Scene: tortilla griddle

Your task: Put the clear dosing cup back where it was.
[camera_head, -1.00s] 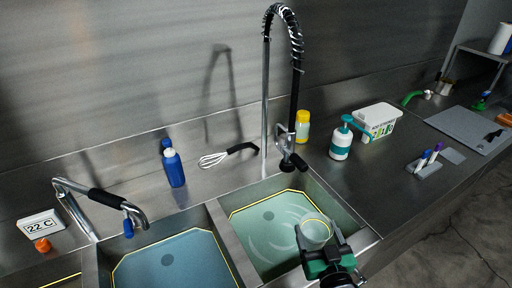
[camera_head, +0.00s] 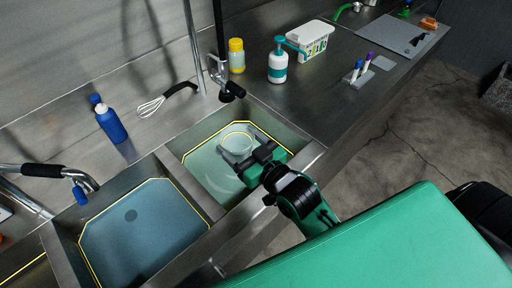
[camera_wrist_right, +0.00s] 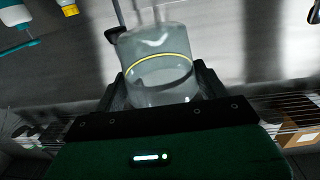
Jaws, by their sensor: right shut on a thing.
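The clear dosing cup (camera_head: 237,143) has a yellow ring and is held over the green-tinted right sink basin (camera_head: 205,183). My right gripper (camera_head: 248,155) is shut on the cup. In the right wrist view the cup (camera_wrist_right: 160,75) sits between the two dark fingers of the right gripper (camera_wrist_right: 160,90). I cannot tell from these views how high the cup is above the liquid. My left gripper is not in view.
The blue-tinted left basin (camera_head: 145,235) adjoins. A blue bottle (camera_head: 112,125), whisk (camera_head: 165,99), yellow-capped bottle (camera_head: 236,56), teal pump bottle (camera_head: 278,66), white tub (camera_head: 309,42) and marker holder (camera_head: 357,74) stand around. Bare counter (camera_head: 310,95) lies right of the sink.

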